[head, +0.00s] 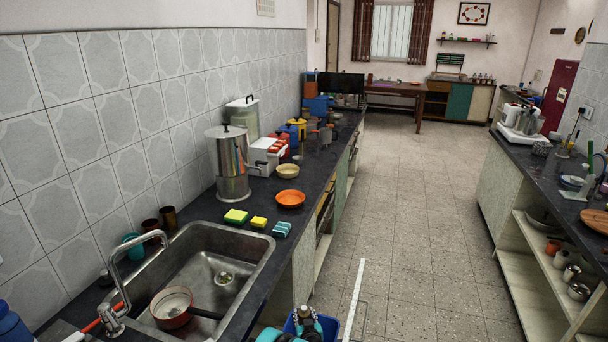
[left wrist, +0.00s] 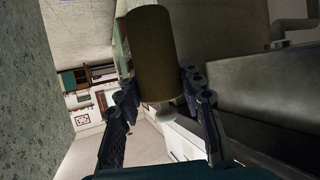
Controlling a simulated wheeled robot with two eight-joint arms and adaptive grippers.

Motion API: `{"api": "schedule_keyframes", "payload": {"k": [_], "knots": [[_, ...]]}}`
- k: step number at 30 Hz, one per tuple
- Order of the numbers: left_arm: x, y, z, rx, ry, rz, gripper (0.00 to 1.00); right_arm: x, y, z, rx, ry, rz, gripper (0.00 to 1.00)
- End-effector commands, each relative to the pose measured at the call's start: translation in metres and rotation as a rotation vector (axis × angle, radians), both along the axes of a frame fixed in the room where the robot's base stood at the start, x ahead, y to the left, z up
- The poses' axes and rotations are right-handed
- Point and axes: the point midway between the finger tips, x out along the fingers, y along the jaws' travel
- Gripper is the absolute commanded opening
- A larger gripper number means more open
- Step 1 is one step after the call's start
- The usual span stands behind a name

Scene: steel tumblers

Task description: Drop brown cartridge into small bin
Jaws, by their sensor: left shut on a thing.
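The brown cartridge (left wrist: 152,50) is a plain brown cylinder in the left wrist view, between the two dark fingers of my left gripper (left wrist: 160,92). The gripper is shut on it. In the head view my left gripper (head: 306,322) is at the bottom edge, over or in front of a small blue bin (head: 331,326). Only part of the bin's rim and wall shows, and its inside is mostly hidden. I cannot make out the cartridge in the head view. My right gripper is not in view.
The left counter carries a sink (head: 262,255) with a pan (head: 172,306), sponges (head: 236,216), an orange bowl (head: 290,198) and a steel urn (head: 230,165). The bin is low, beside the counter's front.

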Motion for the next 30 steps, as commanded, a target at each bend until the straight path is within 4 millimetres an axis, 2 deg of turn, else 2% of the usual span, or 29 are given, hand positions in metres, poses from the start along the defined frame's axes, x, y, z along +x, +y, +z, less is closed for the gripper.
{"api": "schedule_keyframes", "payload": {"k": [12,22,23,25,26,30], "knots": [[0.000,0.000,-0.048,0.000,0.000,0.000,0.07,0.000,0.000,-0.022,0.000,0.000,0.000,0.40],[0.000,0.000,-0.052,0.000,0.000,0.000,0.07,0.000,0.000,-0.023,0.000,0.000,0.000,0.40],[0.000,0.000,-0.052,0.000,0.000,0.000,0.40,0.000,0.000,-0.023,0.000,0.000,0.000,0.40],[0.000,0.000,-0.052,0.000,0.000,0.000,0.58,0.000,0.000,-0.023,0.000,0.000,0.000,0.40],[0.000,0.000,-0.052,0.000,0.000,0.000,0.62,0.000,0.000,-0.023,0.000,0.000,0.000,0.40],[0.000,0.000,-0.052,0.000,0.000,0.000,0.62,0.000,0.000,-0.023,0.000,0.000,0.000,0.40]]}}
